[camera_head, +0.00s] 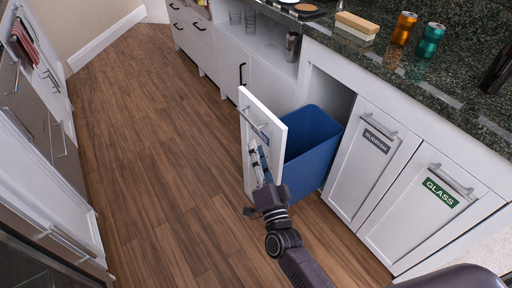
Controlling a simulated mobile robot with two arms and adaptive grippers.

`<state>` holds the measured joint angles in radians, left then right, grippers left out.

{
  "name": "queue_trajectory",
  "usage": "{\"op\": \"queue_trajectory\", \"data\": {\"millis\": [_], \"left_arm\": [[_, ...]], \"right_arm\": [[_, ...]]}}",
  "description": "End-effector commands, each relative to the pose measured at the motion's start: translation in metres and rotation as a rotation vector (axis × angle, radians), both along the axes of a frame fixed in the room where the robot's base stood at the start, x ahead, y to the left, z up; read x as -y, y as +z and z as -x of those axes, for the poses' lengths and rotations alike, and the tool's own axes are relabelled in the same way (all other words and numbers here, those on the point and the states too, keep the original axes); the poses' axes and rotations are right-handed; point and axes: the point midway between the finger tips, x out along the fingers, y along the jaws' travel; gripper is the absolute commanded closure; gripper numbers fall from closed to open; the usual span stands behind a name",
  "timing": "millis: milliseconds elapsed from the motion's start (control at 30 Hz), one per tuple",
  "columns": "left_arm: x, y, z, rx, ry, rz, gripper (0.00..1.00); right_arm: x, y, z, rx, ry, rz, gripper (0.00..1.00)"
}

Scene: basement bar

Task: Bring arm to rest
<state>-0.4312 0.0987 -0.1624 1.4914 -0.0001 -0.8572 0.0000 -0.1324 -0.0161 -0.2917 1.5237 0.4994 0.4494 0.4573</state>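My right gripper (258,152) reaches in from the bottom right on my dark arm. Its fingers are just in front of the white front panel (250,185) of a pulled-out bin drawer, below the panel's bar handle (256,124). I cannot tell whether the fingers touch the panel or how far apart they are. Nothing shows held in them. My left gripper is not in view.
A blue bin (312,150) stands in the pulled-out drawer. Shut white doors labelled RUBBISH (376,141) and GLASS (440,193) are to its right. Wooden floor (150,140) is clear at left.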

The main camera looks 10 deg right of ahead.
Motion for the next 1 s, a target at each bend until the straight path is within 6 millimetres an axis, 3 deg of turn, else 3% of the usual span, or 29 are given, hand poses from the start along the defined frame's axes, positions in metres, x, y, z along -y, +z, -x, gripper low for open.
{"op": "queue_trajectory", "data": {"millis": [367,467,567,667,800,867,1000], "left_arm": [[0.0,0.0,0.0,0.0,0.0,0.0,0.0],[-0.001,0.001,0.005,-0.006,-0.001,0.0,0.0],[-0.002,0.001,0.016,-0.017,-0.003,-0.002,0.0],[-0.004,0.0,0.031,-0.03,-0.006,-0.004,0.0],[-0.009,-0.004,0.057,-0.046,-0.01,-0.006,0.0],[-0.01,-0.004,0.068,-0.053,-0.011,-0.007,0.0],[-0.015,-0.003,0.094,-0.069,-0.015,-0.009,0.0]], "right_arm": [[0.0,-0.002,0.0,-0.006,0.001,0.005,0.74],[-0.002,-0.018,0.002,-0.055,0.012,0.048,0.74],[-0.006,-0.06,0.013,-0.172,0.04,0.157,0.74],[-0.006,-0.124,0.041,-0.341,0.094,0.313,0.74],[0.005,-0.213,0.102,-0.583,0.19,0.528,0.74],[0.013,-0.245,0.135,-0.681,0.238,0.611,0.74],[0.036,-0.307,0.222,-0.896,0.359,0.785,0.74]]}}
